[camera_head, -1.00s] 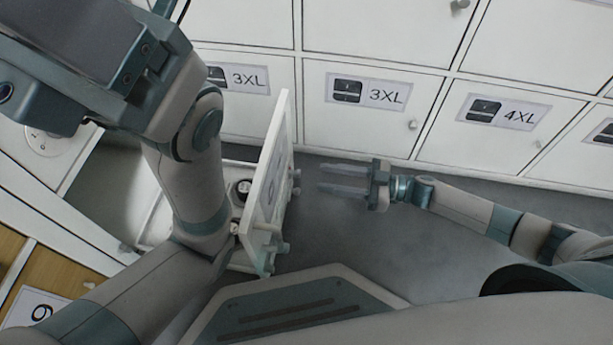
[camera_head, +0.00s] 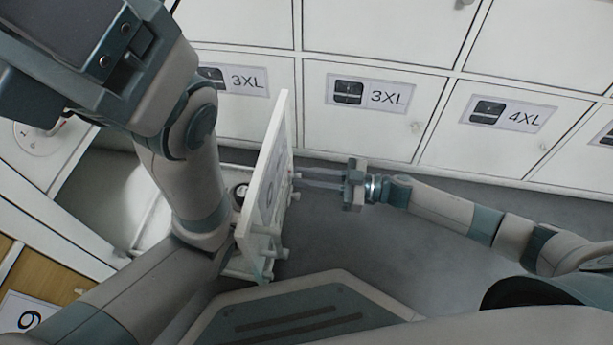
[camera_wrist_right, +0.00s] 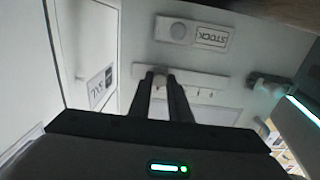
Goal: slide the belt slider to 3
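A pale slider rail (camera_wrist_right: 208,77) with small tick marks runs across the white panel in the right wrist view. A small pale knob (camera_wrist_right: 160,81), apparently the belt slider, shows between the fingertips of my right gripper (camera_wrist_right: 161,75). The tick numbers are too small to read. In the head view my right gripper (camera_head: 299,177) points left at the upright white panel (camera_head: 262,190), its tips close to small pegs on the panel. Its two fingers stand apart, one each side of the knob; I cannot tell whether they touch it. My left gripper is outside the view.
White lockers (camera_head: 375,115) labelled 3XL and 4XL line the back. Grey floor (camera_head: 400,255) is clear below my right arm.

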